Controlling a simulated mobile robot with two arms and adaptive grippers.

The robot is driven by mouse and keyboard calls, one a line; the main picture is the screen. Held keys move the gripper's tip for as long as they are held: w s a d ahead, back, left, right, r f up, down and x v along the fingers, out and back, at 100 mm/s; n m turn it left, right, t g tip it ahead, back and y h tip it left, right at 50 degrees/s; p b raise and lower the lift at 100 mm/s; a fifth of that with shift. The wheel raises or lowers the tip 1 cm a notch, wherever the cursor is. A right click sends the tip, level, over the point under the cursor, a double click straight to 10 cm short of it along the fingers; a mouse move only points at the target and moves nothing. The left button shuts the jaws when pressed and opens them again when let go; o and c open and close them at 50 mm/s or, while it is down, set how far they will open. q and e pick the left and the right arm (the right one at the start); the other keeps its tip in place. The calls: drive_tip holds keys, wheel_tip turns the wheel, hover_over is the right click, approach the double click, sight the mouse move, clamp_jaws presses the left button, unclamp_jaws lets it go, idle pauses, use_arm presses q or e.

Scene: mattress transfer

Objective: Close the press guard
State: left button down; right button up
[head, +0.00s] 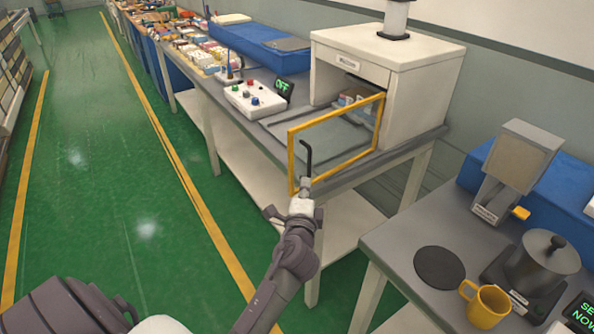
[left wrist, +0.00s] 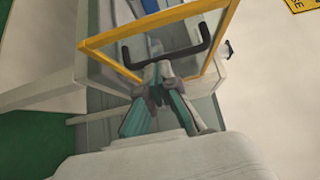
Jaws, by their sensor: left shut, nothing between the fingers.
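The white press (head: 390,58) stands on a grey table, its front opening showing boxes inside. Its yellow-framed clear guard (head: 337,113) stands out in front of the opening, not flush with it. The frame also spans the left wrist view (left wrist: 88,43). A black bar handle (head: 306,152) is on the guard; the left wrist view shows its full U shape (left wrist: 193,52). My left gripper (head: 303,187) is shut and empty, just below the handle. Its fingertips (left wrist: 158,68) are at the handle's bar; I cannot tell whether they touch. My right gripper is not in view.
A nearer table (head: 400,235) at right holds a pot (head: 543,262) and a yellow mug (head: 487,305). The green floor (head: 110,190) at left is clear.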

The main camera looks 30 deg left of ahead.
sight(297, 164)
use_arm(q)
drive_tip(key=w+a, duration=0.1)
drive_tip(key=a, duration=0.1)
drive_tip(key=w+a+p, duration=0.1)
drive_tip(key=w+a, duration=0.1)
drive_tip(key=shift+w, duration=0.1)
drive_tip(key=shift+w+a, duration=0.1)
drive_tip(key=shift+a, duration=0.3)
drive_tip(key=shift+a, duration=0.15)
